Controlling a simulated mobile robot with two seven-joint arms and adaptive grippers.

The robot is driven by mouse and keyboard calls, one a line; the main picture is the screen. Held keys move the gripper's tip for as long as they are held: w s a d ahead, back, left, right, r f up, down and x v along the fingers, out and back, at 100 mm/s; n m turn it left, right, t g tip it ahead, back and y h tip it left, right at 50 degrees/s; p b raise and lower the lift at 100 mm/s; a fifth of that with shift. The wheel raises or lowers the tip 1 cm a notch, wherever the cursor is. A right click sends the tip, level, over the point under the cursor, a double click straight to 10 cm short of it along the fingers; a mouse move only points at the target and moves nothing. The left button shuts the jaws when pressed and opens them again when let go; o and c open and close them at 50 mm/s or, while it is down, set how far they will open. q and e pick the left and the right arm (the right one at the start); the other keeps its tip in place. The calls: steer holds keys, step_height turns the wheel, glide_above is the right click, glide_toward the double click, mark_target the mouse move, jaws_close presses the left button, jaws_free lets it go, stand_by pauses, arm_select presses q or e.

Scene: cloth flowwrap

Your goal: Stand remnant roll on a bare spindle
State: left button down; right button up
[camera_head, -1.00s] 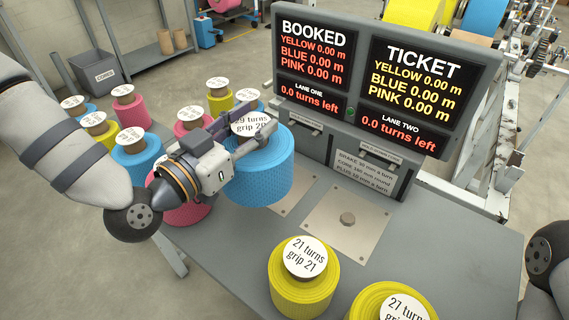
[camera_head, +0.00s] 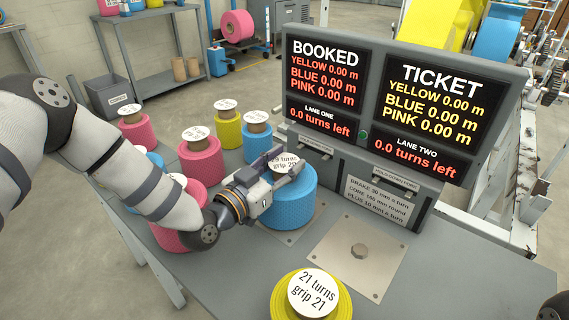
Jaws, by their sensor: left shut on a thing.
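The roll is upright over the left metal plate (camera_head: 307,231) in front of the console. It hides the middle of that plate, and I cannot tell if its base touches. A yellow roll (camera_head: 345,302) labelled "21 turns grip 21" stands at the front. My right gripper is out of view.
The console (camera_head: 405,95) with two displays rises behind the plates; both lanes read 0.0 turns left. Several pink, yellow and blue rolls, including a yellow one (camera_head: 229,132), stand at the table's left. The table right of the bare plate is clear (camera_head: 450,270).

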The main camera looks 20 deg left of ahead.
arm_select(q)
steer(key=c, duration=1)
jaws_free()
steer(key=shift+f, duration=0.15)
steer(key=shift+r, duration=0.35)
steer(key=p+v, duration=0.1)
steer(key=v, duration=1.1)
steer(key=shift+f, duration=0.1)
